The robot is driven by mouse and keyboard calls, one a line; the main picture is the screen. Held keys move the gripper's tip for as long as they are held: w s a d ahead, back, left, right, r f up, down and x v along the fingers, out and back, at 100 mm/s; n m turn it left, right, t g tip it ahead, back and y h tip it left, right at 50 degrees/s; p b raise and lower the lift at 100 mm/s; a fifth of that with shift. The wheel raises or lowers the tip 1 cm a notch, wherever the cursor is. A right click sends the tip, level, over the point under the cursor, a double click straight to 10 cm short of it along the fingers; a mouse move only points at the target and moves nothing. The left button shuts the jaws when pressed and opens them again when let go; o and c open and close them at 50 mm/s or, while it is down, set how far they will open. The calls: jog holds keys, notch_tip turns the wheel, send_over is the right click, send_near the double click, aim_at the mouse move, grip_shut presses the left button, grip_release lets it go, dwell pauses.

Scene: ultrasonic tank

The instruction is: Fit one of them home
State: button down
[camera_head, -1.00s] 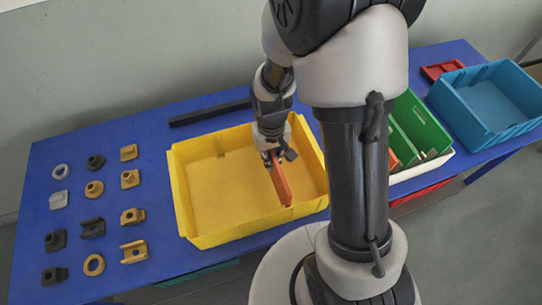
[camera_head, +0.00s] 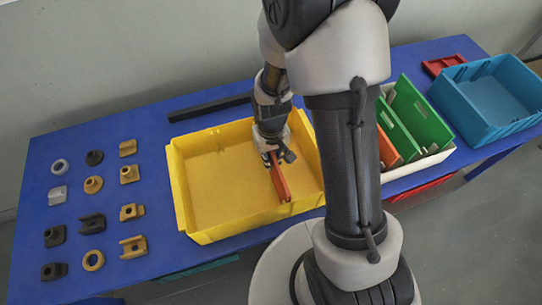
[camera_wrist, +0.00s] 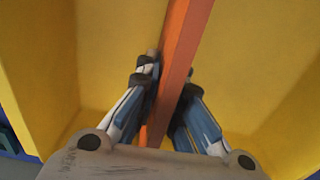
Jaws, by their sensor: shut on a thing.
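An orange divider plate (camera_head: 282,184) is held on edge inside the yellow bin (camera_head: 205,236), right of the bin's middle. My gripper (camera_head: 270,156) is shut on its upper edge toward the far end. In the wrist view, the fingers (camera_wrist: 165,90) press on both sides of the orange plate (camera_wrist: 182,45), with yellow bin surface around it. I cannot tell whether its lower edge touches the floor or sits in a slot. Another orange plate (camera_head: 387,148) and green plates (camera_head: 420,118) stand in a white tray (camera_head: 428,161) at right, partly hidden by my arm.
Several small grey, black and tan parts, such as a ring (camera_head: 93,260), lie in rows at left on the blue table (camera_head: 140,185). A black bar (camera_head: 210,108) lies behind the yellow bin. A blue bin (camera_head: 490,95) and red tray (camera_head: 443,64) stand at right.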

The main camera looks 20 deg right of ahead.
jog(key=shift+f, duration=0.3)
jog(key=c, duration=1.6)
grip_release()
jog(key=shift+c, duration=0.2)
notch_tip(320, 180, up, 12)
